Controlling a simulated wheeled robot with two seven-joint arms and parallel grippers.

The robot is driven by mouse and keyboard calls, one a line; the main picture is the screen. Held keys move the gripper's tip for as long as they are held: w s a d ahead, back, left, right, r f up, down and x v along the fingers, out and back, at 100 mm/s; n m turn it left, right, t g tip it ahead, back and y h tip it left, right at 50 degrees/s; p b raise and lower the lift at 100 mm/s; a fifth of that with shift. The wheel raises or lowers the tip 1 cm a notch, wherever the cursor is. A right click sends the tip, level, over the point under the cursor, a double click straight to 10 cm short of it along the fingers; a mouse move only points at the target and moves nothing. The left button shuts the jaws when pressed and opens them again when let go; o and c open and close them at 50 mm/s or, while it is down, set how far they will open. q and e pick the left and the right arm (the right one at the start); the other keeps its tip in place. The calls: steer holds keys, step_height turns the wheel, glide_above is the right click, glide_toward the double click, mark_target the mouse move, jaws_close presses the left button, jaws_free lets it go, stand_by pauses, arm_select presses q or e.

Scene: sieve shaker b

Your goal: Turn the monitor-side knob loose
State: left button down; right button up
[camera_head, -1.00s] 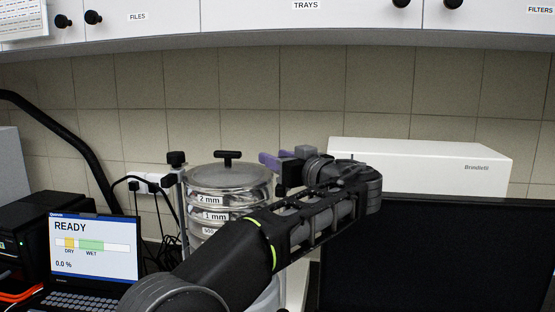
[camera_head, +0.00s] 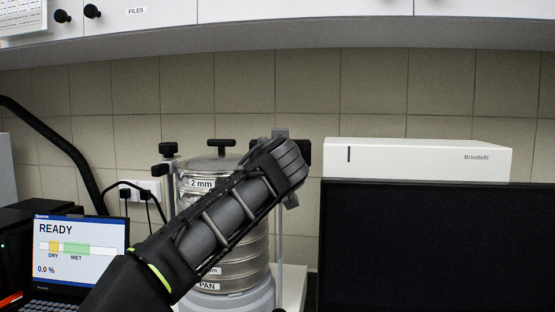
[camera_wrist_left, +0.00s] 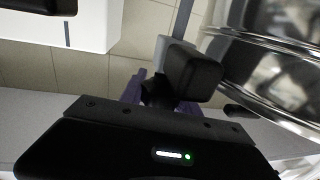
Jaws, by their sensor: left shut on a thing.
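The sieve stack (camera_head: 245,250) stands upright under a shiny lid with a black T-handle (camera_head: 221,145). A black knob (camera_head: 168,149) tops its laptop-side rod. The monitor-side rod (camera_head: 279,250) shows right of the stack; in the head view my left forearm and wrist cover much of that side. In the left wrist view the black monitor-side knob (camera_wrist_left: 192,72) is close up beside the shiny sieve wall. My left gripper (camera_wrist_left: 162,96) has its purple fingers shut on it, partly hidden by the knob. My right gripper is in neither view.
A laptop (camera_head: 80,250) reading READY is at the left. Cabinets (camera_head: 290,30) hang above. Cables run behind the laptop.

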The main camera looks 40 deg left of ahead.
arm_select(q)
steer(key=shift+w+d+m+t+h, duration=0.15)
steer(key=shift+m+t+h, duration=0.75)
steer(key=shift+h, duration=0.4)
steer(key=c, duration=0.9)
jaws_free()
steer(key=b+v, duration=0.2)
steer(key=v, duration=0.5)
steer(key=shift+d+f+b, duration=0.1)
steer(key=shift+b, duration=0.3)
steer(key=shift+s+d, duration=0.15)
steer(key=shift+s, duration=0.2)
